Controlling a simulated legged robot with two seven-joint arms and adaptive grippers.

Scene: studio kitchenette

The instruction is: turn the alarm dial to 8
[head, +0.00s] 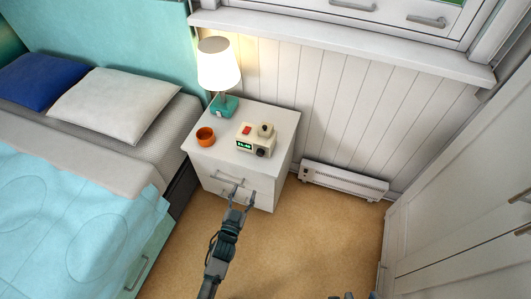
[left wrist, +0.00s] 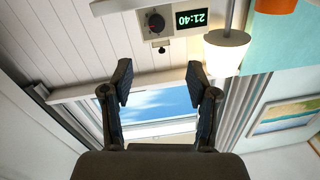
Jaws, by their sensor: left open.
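The cream alarm clock (head: 256,139) sits on the white nightstand (head: 277,124). Its dark dial (head: 260,153) is on the front, right of the green lit display (head: 244,146). In the left wrist view, which is upside down, the dial (left wrist: 155,23) has a red mark, and the display (left wrist: 190,18) reads 21:40. The dial's numbers are too small to read. My left gripper (head: 241,195) is open and empty, in front of the nightstand and apart from the clock. My right gripper (head: 358,296) barely shows at the bottom edge.
A lit lamp (head: 219,66) with a teal base and an orange cup (head: 205,136) stand left of the clock. A knob stands on top of the clock beside a red button. The bed (head: 75,195) is at left, a heater (head: 343,181) at right. The floor between is clear.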

